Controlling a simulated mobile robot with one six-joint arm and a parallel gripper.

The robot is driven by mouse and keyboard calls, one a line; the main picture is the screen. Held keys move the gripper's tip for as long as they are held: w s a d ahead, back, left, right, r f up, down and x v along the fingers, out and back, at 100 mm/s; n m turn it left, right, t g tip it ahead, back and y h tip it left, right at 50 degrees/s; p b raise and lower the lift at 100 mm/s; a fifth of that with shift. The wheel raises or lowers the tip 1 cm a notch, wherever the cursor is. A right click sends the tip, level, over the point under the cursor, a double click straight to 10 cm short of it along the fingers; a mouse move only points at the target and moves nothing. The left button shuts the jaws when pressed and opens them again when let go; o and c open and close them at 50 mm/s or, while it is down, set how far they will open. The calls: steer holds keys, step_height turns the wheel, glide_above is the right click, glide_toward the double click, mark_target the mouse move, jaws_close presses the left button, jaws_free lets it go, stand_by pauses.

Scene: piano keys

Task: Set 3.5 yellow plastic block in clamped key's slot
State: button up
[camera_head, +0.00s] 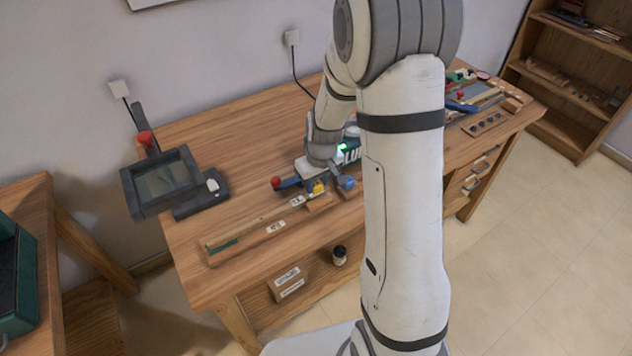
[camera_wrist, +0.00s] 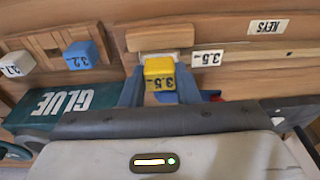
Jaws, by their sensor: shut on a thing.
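My gripper (camera_wrist: 159,82) is shut on the yellow block (camera_wrist: 159,70), which is marked 3.5 and sits between the two blue-grey fingers. In the head view the yellow block (camera_head: 318,187) shows low at the workbench's front side. In the wrist view a wooden key (camera_wrist: 160,37) lies just beyond the block, with a pale strip along its near edge. I cannot tell whether the block touches the key or is in its slot. A 3.5 label (camera_wrist: 207,58) lies to the right. The clamp's red knob (camera_head: 276,182) shows left of the block.
A blue block marked 3.2 (camera_wrist: 81,54) and a white block (camera_wrist: 16,65) lie by a wooden holder (camera_wrist: 62,44). A green GLUE box (camera_wrist: 60,104) is close to my gripper. A long key rail (camera_head: 240,232) runs left. A screen device (camera_head: 162,182) stands at the bench's left end.

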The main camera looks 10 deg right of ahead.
steer(key=o, duration=1)
steer(key=shift+o, duration=0.6)
steer(key=o, duration=0.3)
steer(key=shift+r, duration=0.1)
steer(key=shift+r+p, duration=2.1)
steer(key=shift+r, duration=1.35)
steer(key=shift+r, duration=0.1)
